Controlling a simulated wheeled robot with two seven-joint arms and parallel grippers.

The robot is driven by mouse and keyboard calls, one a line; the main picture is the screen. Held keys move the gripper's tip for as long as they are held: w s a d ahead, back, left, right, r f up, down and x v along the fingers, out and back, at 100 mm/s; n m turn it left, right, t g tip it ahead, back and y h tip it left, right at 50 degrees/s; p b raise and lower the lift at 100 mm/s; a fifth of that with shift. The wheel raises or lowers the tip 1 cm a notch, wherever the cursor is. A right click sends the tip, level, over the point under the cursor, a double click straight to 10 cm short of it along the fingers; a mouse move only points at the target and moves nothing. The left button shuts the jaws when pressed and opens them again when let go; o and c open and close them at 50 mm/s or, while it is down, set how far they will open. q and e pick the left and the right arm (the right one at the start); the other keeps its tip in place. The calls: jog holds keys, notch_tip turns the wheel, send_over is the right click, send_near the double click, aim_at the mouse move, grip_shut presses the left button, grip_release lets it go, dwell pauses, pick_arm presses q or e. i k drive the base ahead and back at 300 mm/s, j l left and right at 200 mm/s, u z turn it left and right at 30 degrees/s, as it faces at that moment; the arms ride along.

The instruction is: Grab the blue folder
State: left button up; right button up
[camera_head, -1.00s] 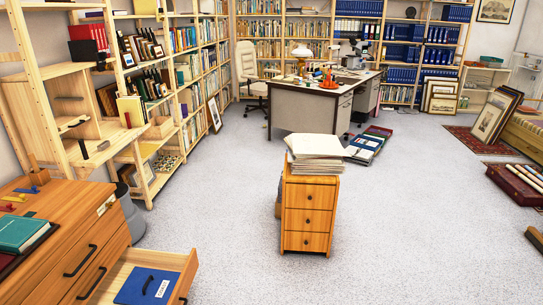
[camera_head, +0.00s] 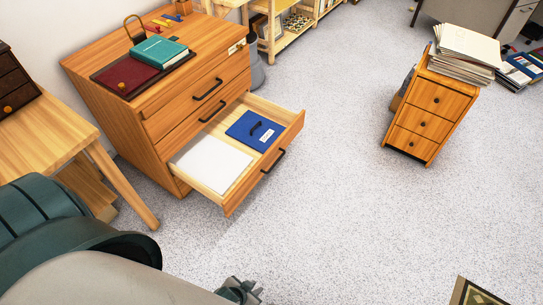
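The blue folder (camera_head: 246,136) lies flat in the open bottom drawer (camera_head: 228,204) of the wooden dresser (camera_head: 125,120). It has a dark handle and a white label. White paper (camera_head: 210,164) lies beside it in the same drawer. My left gripper (camera_head: 240,291) shows only in part at the bottom edge, low and well apart from the drawer. Its fingers are partly cut off, so I cannot tell if it is open or shut. My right gripper is not in view.
A small wooden cabinet (camera_head: 428,118) with stacked papers (camera_head: 464,50) stands to the right. A wooden table (camera_head: 45,130) is at the left. A framed print (camera_head: 476,294) shows at the bottom right. The floor between dresser and cabinet is clear.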

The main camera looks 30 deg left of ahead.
aim_at(256, 131)
jog(key=i+u, duration=0.1)
jog(key=u, duration=0.35)
jog(key=i+u, duration=0.1)
jog(key=u, duration=0.35)
jog(key=i+l+u, duration=0.1)
jog(key=u, duration=0.35)
jog(key=i+l+u, duration=0.15)
jog(key=l, duration=0.15)
jog(key=i+l+u, duration=0.35)
jog(key=l, duration=0.3)
jog(key=l+u, duration=0.2)
jog(key=l, duration=0.15)
jog(key=i+l+u, duration=0.15)
jog(key=l, duration=0.2)
jog(key=i+l, duration=0.1)
jog(key=l, duration=0.4)
jog(key=i+l, duration=0.15)
jog(key=l, duration=0.3)
jog(key=i+l, duration=0.1)
jog(key=l, duration=0.4)
jog(key=i+l, duration=0.15)
jog(key=l, duration=0.35)
jog(key=j+u, duration=0.05)
